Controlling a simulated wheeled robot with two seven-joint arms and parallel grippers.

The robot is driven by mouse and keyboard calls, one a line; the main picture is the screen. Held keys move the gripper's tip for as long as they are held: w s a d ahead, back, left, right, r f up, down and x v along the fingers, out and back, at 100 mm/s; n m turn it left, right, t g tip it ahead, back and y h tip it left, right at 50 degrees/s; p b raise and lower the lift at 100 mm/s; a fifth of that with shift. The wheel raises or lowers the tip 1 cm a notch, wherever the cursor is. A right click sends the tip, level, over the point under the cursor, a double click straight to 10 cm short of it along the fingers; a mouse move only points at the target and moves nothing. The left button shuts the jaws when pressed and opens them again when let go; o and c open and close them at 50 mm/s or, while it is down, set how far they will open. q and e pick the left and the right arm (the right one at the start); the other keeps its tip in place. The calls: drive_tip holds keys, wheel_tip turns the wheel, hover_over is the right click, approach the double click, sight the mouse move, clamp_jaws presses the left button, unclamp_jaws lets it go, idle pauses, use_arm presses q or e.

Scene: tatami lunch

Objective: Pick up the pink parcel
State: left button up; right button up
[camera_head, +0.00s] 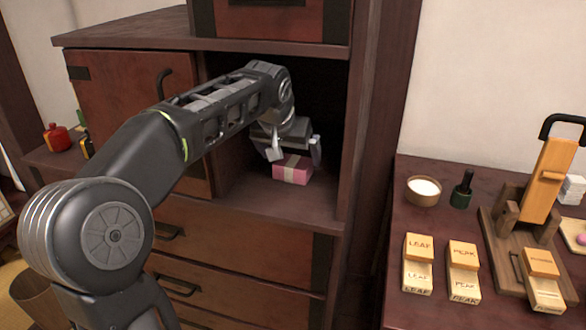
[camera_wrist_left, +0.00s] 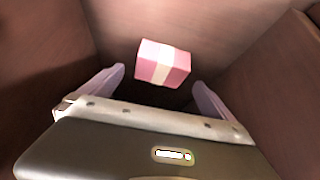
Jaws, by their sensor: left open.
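The pink parcel (camera_head: 293,171), a small box with a pale band, sits on the floor of an open compartment in the dark wooden cabinet. My left gripper (camera_head: 294,153) reaches into this compartment, just above and behind the parcel's near face as seen from the head. In the left wrist view the parcel (camera_wrist_left: 162,63) lies ahead of the fingers, between their lines. The left gripper (camera_wrist_left: 158,85) is open, with nothing between its fingers. I cannot tell whether a finger touches the parcel. My right gripper is not in view.
The cabinet's side wall (camera_head: 352,130) stands close to the right of the gripper, and its upper board (camera_head: 230,45) is above. Drawers are below. On the right, a table (camera_head: 420,190) holds labelled blocks (camera_head: 417,265), a white-filled bowl (camera_head: 423,191) and a wooden stand (camera_head: 510,235).

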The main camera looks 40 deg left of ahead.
sight(293, 162)
use_arm(q)
drive_tip(key=b+x, duration=0.1)
drive_tip(key=x, duration=0.4)
drive_tip(key=shift+c, duration=0.3)
drive_tip(key=c, duration=1.4)
drive_tip(key=shift+r+p, duration=0.4)
drive_tip(key=shift+r, duration=0.45)
wheel_tip(293, 162, up, 2)
drive_tip(key=shift+r+p, duration=0.15)
drive_tip(key=shift+p, duration=0.3)
drive_tip(key=s+d, duration=0.2)
drive_tip(key=s, duration=0.3)
drive_tip(key=s+d, duration=0.2)
drive_tip(key=s, duration=0.4)
drive_tip(key=s+d+b, duration=0.1)
drive_tip(key=s+d, duration=0.1)
drive_tip(key=s, duration=0.4)
drive_tip(key=shift+s+f, duration=0.1)
drive_tip(key=shift+f, duration=0.15)
